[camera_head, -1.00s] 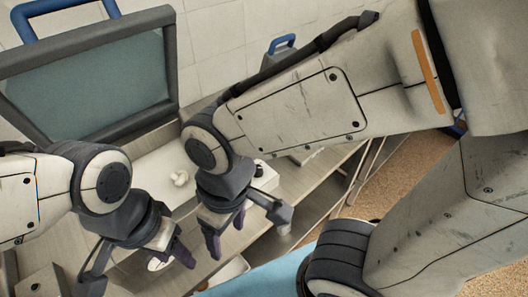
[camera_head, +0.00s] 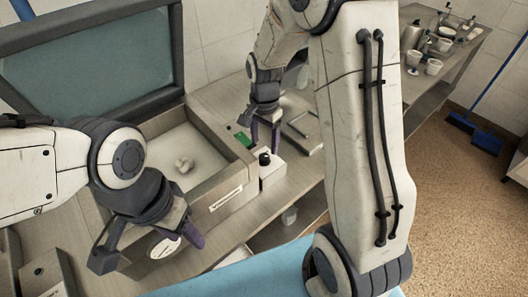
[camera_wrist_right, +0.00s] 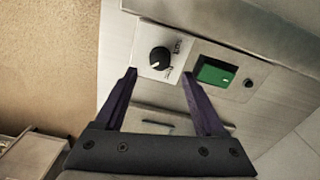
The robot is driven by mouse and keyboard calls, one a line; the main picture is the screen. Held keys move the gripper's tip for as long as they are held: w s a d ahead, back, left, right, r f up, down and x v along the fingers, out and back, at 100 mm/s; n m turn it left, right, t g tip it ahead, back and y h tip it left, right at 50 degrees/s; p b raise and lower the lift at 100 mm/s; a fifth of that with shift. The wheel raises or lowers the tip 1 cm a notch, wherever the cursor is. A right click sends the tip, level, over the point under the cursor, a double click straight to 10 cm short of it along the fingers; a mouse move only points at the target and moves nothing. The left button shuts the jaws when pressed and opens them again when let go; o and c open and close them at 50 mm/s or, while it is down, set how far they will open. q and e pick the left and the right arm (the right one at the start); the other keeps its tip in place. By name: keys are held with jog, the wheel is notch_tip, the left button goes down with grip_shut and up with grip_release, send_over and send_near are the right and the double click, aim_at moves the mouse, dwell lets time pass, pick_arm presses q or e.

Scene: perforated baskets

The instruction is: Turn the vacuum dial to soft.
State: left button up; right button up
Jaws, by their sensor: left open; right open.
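The vacuum dial (camera_wrist_right: 159,57) is a round black knob with a light pointer mark on a white plate, seen in the right wrist view. Small print beside it is too blurred to read. In the head view the dial (camera_head: 265,158) tops a white block at the machine's near right corner. My right gripper (camera_wrist_right: 159,75) is open, its two purple fingers on either side of the dial's lower edge in the picture; contact cannot be told. It also shows in the head view (camera_head: 264,137). My left gripper (camera_head: 150,248) is open over the front left.
A round white gauge (camera_head: 165,247) is near my left gripper. Several cups (camera_head: 433,66) stand on the far counter.

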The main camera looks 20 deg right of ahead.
aim_at(264, 156)
notch_tip(264, 156, down, 6)
jog(key=shift+r+p, duration=0.1)
jog(key=shift+p, duration=0.2)
grip_shut()
